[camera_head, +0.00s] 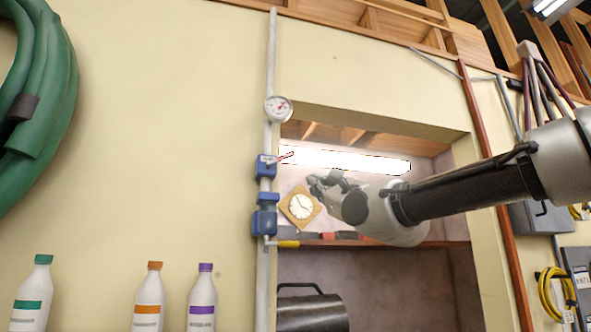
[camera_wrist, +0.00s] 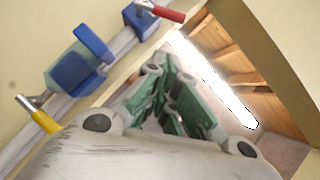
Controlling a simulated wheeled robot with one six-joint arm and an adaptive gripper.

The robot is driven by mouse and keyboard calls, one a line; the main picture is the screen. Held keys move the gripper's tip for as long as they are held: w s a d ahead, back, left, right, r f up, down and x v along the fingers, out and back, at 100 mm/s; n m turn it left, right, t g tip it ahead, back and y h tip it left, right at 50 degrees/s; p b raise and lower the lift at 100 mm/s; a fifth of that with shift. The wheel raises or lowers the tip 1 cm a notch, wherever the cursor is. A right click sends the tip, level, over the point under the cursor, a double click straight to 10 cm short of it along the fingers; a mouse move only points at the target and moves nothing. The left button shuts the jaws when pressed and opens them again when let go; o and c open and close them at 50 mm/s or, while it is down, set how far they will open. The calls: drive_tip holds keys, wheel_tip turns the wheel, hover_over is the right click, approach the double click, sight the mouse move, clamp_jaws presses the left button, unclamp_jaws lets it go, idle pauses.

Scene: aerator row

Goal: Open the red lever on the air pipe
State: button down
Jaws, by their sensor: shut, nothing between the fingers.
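The red lever (camera_head: 286,155) sticks out to the right from the upper blue valve (camera_head: 265,167) on the grey vertical air pipe (camera_head: 263,285). In the wrist view the red lever (camera_wrist: 163,11) shows at the top, beyond the fingers and to their left. A second blue valve body (camera_head: 264,221) sits lower on the pipe, with a yellow lever (camera_head: 287,244) below it, also seen in the wrist view (camera_wrist: 45,121). My gripper (camera_head: 316,184) is shut and empty, right of the pipe and a little below the red lever, apart from it. Its green-padded fingers (camera_wrist: 172,95) show in the wrist view.
A round gauge (camera_head: 278,108) is on the pipe above the valve. A lit tube lamp (camera_head: 345,160), a clock (camera_head: 301,206) and a shelf (camera_head: 430,244) are in the recess behind my arm. Bottles (camera_head: 148,301) stand at lower left. A green hose (camera_head: 45,90) hangs at left.

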sight(281, 158)
drive_tip(key=w+a+r, duration=0.4)
drive_tip(key=a+r, duration=0.1)
drive_tip(key=r, duration=0.1)
drive_tip(key=shift+w+a+r, duration=0.15)
drive_tip(key=shift+w+r, duration=0.05)
drive_tip(key=shift+w, duration=0.15)
drive_tip(key=shift+a+r+n, duration=0.1)
drive_tip(key=shift+n, duration=0.2)
